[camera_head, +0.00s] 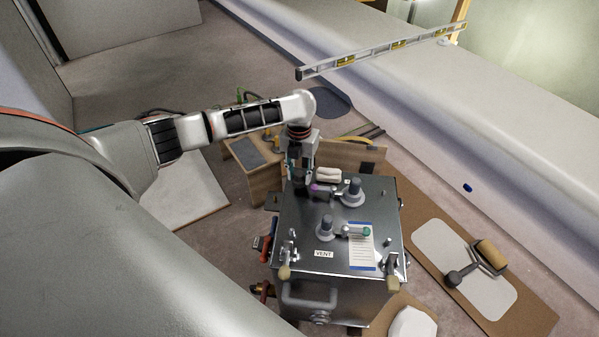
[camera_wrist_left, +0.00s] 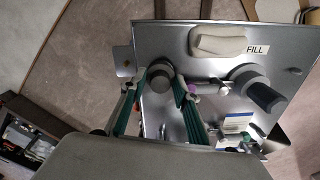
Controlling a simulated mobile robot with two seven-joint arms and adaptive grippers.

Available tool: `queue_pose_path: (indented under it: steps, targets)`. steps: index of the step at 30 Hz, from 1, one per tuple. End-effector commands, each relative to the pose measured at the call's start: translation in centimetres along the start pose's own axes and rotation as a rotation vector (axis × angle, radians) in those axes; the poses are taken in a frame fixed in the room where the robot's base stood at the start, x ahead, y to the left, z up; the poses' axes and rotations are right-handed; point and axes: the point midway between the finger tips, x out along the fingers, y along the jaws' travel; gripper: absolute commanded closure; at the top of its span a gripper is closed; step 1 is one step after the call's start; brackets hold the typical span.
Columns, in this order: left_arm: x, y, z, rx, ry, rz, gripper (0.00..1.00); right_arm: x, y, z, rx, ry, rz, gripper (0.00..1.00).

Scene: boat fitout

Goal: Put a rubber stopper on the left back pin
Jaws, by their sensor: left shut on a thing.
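The metal box (camera_head: 300,215) stands upright with its lid in view. My left gripper (camera_head: 300,184) points down at the lid's back left corner. In the left wrist view its two green fingers (camera_wrist_left: 160,92) are shut on a dark round rubber stopper (camera_wrist_left: 160,76), held between the tips. The left back pin does not show; the gripper and stopper cover that corner. I cannot tell whether the stopper touches the pin. A small bare pin (camera_head: 384,192) stands at the lid's back right. My right gripper is not in view.
Close to the gripper are a pale FILL handle (camera_wrist_left: 218,41), a grey capped fitting (camera_head: 354,189) and a purple-ended lever (camera_head: 318,188). Another fitting (camera_head: 326,227) and a paper sheet (camera_head: 362,250) are farther forward. A board with a roller (camera_head: 489,256) lies at right.

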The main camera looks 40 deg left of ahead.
Motion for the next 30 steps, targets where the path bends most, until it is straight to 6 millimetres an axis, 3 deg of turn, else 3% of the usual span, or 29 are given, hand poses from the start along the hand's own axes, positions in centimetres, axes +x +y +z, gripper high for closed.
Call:
queue_pose_path:
  steps: [30]
  targets:
    - [1.4,-0.1,0.0,-0.001,0.001,-0.001,0.91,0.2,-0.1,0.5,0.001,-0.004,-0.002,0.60]
